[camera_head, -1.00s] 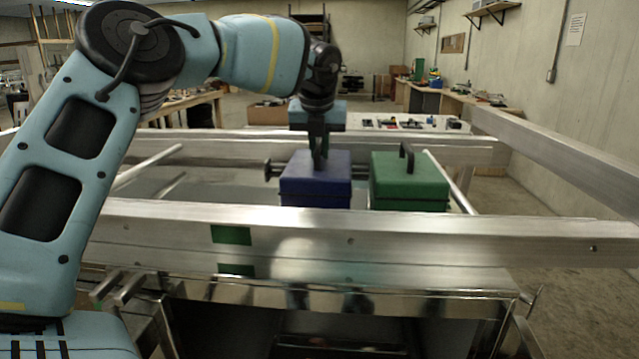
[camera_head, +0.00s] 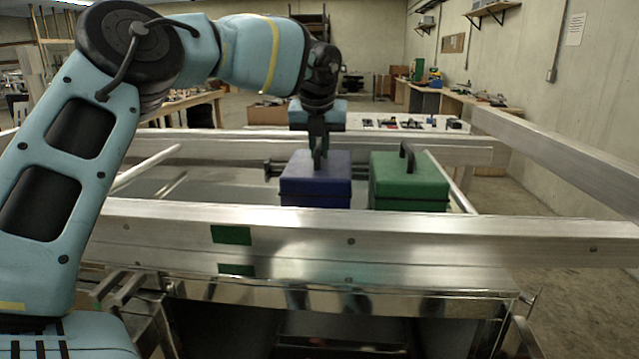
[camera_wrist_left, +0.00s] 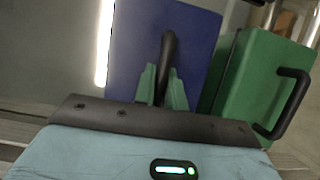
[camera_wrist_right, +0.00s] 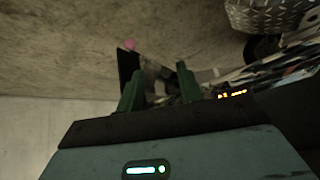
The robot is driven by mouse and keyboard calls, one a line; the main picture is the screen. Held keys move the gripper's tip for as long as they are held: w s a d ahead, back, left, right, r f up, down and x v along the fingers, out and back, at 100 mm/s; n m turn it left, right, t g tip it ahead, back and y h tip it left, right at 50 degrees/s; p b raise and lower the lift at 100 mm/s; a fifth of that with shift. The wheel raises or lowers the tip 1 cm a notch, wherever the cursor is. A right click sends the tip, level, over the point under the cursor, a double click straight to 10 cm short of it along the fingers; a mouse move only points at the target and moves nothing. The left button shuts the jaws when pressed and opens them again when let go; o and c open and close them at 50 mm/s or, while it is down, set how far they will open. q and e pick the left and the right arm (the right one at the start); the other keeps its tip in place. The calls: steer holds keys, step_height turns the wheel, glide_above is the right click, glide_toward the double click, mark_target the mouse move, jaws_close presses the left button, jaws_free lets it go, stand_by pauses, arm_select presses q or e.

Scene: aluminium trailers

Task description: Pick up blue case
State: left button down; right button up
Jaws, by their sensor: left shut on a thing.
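The blue case (camera_head: 316,188) stands upright inside the aluminium trailer frame. My left gripper (camera_head: 319,158) points down over its top. In the left wrist view, the gripper's green fingers (camera_wrist_left: 163,80) are shut on the dark handle (camera_wrist_left: 168,50) of the blue case (camera_wrist_left: 200,60). The case's lower front is hidden by the near rail in the head view. My right gripper (camera_wrist_right: 158,80) shows only in its own wrist view, with its fingers apart and nothing between them.
A green case (camera_head: 410,185) with a dark handle stands just right of the blue case. The near aluminium rail (camera_head: 400,235) crosses in front of both. A slanted side rail (camera_head: 570,165) is on the right. A table with tools (camera_head: 400,124) stands behind the trailer.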

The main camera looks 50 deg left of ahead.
arm_select(q)
steer(key=shift+w+r, duration=0.1)
steer(key=shift+r, duration=0.3)
step_height(320, 180, up, 8)
steer(key=shift+r+p, duration=0.2)
steer(key=shift+p, duration=0.3)
steer(key=shift+r, duration=0.55)
arm_select(e)
steer(key=shift+w+r, duration=0.4)
steer(key=shift+r, duration=0.4)
steer(key=shift+s+d, duration=0.1)
steer(key=shift+s, duration=0.05)
